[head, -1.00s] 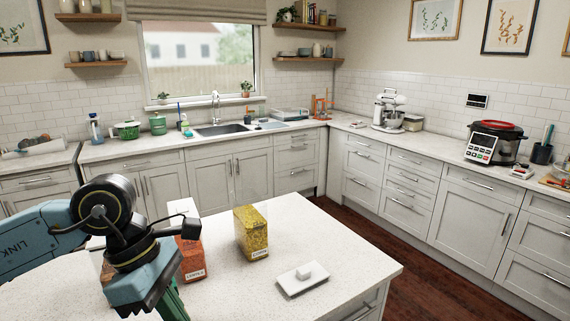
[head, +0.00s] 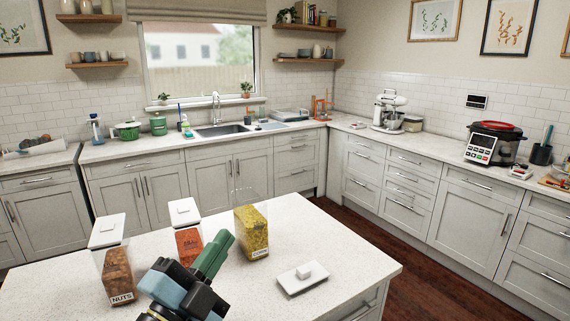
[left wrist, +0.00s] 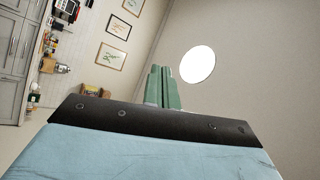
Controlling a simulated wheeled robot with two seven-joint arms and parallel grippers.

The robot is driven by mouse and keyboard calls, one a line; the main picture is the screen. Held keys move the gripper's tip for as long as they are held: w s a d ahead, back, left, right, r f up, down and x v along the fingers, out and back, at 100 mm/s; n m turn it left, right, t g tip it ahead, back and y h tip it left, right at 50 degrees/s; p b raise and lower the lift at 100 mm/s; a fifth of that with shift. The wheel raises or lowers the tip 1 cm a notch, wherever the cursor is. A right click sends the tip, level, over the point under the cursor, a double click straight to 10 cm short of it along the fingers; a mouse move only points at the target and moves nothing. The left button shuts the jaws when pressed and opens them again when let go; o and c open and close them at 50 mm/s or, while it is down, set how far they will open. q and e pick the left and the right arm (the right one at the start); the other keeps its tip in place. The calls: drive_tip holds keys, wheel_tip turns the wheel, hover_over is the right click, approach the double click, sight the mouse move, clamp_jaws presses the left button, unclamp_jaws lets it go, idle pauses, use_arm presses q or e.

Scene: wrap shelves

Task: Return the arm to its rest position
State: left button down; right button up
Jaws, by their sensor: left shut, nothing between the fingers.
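My left gripper (head: 214,252) is above the island near its front edge, its green fingers pointing up and to the right. In the left wrist view the fingers (left wrist: 163,88) are together with nothing between them, and they face the wall and ceiling. In the head view the gripper is in front of the red-filled container and to the left of the yellow-filled one. It covers part of the island top. My right gripper does not show.
On the island (head: 340,248) stand a nuts container (head: 117,272) with a white lid, a red-filled container (head: 188,243) with a white lid, and an open container of yellow contents (head: 252,232). A loose white lid (head: 302,279) lies to the right. The island's right side is otherwise clear.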

use_arm(q)
drive_tip(key=s+a+f+n+g+y, duration=0.2)
drive_tip(key=a+f+n+g+y, duration=0.15)
drive_tip(key=f, duration=0.35)
drive_tip(key=s+a+f+n+g+y, duration=0.2)
drive_tip(key=a+f+n+y, duration=0.1)
drive_tip(key=f+n, duration=0.3)
drive_tip(key=s+a+f+n+g+y, duration=0.2)
drive_tip(key=a+f+n+g+y, duration=0.15)
drive_tip(key=f, duration=0.45)
drive_tip(key=s+a+f+n+g, duration=0.1)
drive_tip(key=s+f+n+g, duration=0.1)
drive_tip(key=s+f+g, duration=0.45)
drive_tip(key=s+a+f+n+g, duration=0.1)
drive_tip(key=s+f, duration=0.3)
drive_tip(key=s, duration=0.6)
wheel_tip(320, 180, down, 27)
drive_tip(key=g+b, duration=0.1)
drive_tip(key=b, duration=0.3)
drive_tip(key=s+a+f+g+b, duration=0.1)
drive_tip(key=s+a+f+b, duration=0.2)
drive_tip(key=s+f, duration=1.5)
wheel_tip(320, 180, down, 2)
drive_tip(key=shift+f+g, duration=0.1)
drive_tip(key=shift+g, duration=0.25)
